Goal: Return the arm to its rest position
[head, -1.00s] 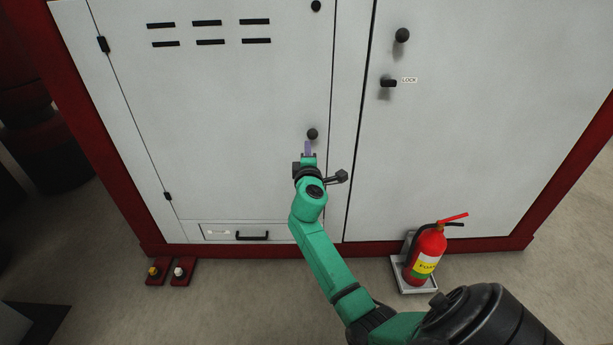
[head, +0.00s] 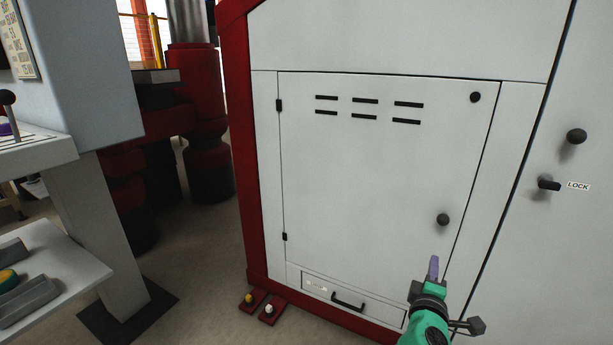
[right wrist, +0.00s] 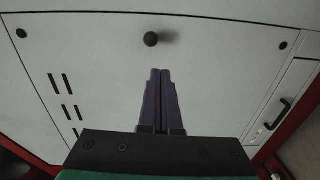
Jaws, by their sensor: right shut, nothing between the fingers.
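My right gripper (head: 434,269) shows at the lower right of the head view, at the end of my green arm. Its purple fingers are shut together with nothing between them, as the right wrist view (right wrist: 160,100) also shows. It is in front of the white cabinet door (head: 370,180), below the round black knob (head: 443,219) and apart from it. In the right wrist view the knob (right wrist: 151,39) is beyond the fingertips. The door is closed. My left gripper is not in view.
A drawer with a black handle (head: 348,301) is below the door. Two small red floor pedals (head: 260,305) stand at the cabinet's foot. A grey console (head: 90,60) and a shelf (head: 40,275) stand at left. A LOCK latch (head: 549,183) is at right.

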